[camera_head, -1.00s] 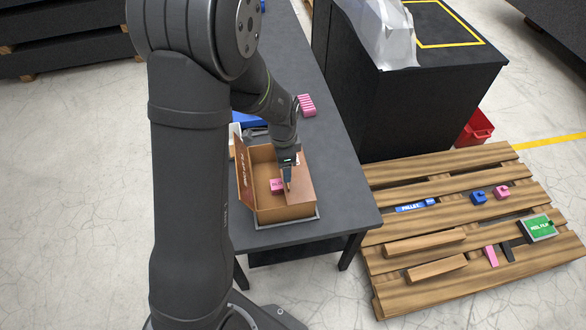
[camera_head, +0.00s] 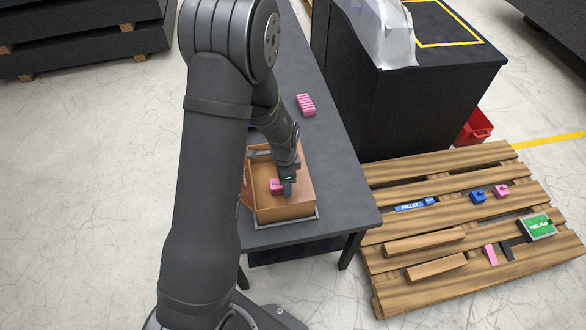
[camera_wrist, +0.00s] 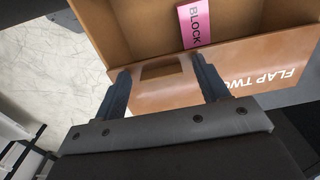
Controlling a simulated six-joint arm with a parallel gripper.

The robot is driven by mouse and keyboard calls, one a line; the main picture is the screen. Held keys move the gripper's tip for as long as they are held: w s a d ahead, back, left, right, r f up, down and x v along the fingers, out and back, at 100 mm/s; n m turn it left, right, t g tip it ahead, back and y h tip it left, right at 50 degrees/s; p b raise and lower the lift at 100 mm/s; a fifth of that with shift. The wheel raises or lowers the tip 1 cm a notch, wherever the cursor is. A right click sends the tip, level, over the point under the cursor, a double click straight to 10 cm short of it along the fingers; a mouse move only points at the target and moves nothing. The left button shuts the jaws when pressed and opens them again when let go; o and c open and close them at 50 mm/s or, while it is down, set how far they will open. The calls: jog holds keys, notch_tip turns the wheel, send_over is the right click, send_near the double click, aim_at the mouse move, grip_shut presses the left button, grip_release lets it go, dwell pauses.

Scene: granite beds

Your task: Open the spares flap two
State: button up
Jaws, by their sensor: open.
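The brown spares box (camera_head: 285,211) stands near the front end of the dark table. Flap two (camera_wrist: 255,77), brown with white lettering, shows in the wrist view below the box's open inside; its angle is hard to judge. It has a notch-like cutout near its middle. A pink block (camera_head: 276,185) lies in the box and shows in the wrist view (camera_wrist: 195,22). My gripper (camera_head: 288,191) is over the box. In the wrist view my gripper (camera_wrist: 162,68) is open, its two fingers on either side of the cutout. I cannot tell whether they touch the flap.
Another flap (camera_head: 246,184) stands up along the box's left side. A pink ridged item (camera_head: 306,104) lies farther back on the table (camera_head: 340,190). A wooden pallet (camera_head: 450,180) with small parts, a black cabinet (camera_head: 420,105) and a red bin (camera_head: 474,127) stand to the right.

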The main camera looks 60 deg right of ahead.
jog(key=shift+c, duration=0.5)
jog(key=c, duration=0.5)
jog(key=shift+s+d+r+t+y, duration=0.15)
jog(key=shift+r+t+y, duration=0.05)
jog(key=shift+r, duration=0.2)
jog(key=shift+s+d+r+t+y, duration=0.1)
jog(key=shift+d+r+t+y, duration=0.1)
jog(key=shift+r, duration=0.2)
jog(key=shift+s+d+r, duration=0.2)
jog(key=shift+r, duration=0.15)
jog(key=shift+s+d+r, duration=0.15)
jog(key=shift+r, duration=0.2)
jog(key=shift+s+d+r+t+y, duration=0.45)
jog(key=shift+s+r+t+y, duration=0.05)
jog(key=shift+r+t+y, duration=0.1)
